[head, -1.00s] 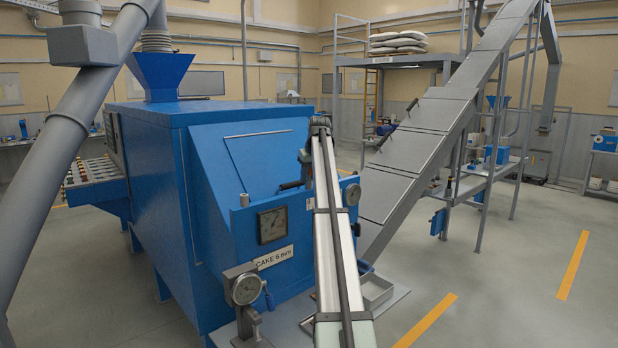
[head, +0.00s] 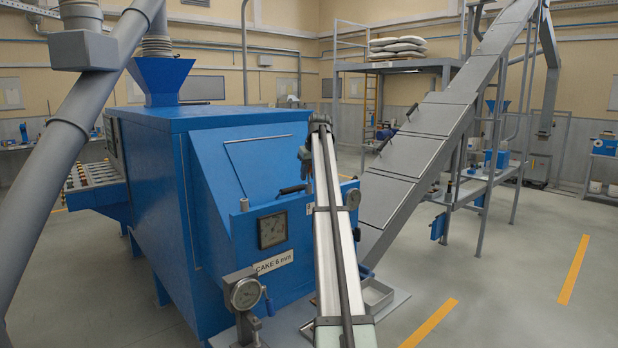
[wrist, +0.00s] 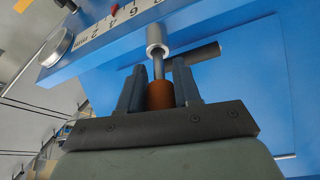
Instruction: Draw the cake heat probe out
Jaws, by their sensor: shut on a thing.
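In the wrist view the heat probe (wrist: 160,95) has an orange-brown grip and a thin steel rod. My gripper (wrist: 157,78) is shut on it, one dark finger on each side of the grip. The rod runs into a pale round collar (wrist: 156,38) on the blue machine, and its far end is hidden. In the head view the blue cake machine (head: 160,190) stands at left, with a "CAKE 8 mm" label (head: 274,262) on its front. My arm blocks much of the probe area there.
A dark bar handle (wrist: 205,53) lies close behind the rod. A scale with a red pointer (wrist: 115,10) and a round knob (wrist: 57,46) are near. Open floor lies at right.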

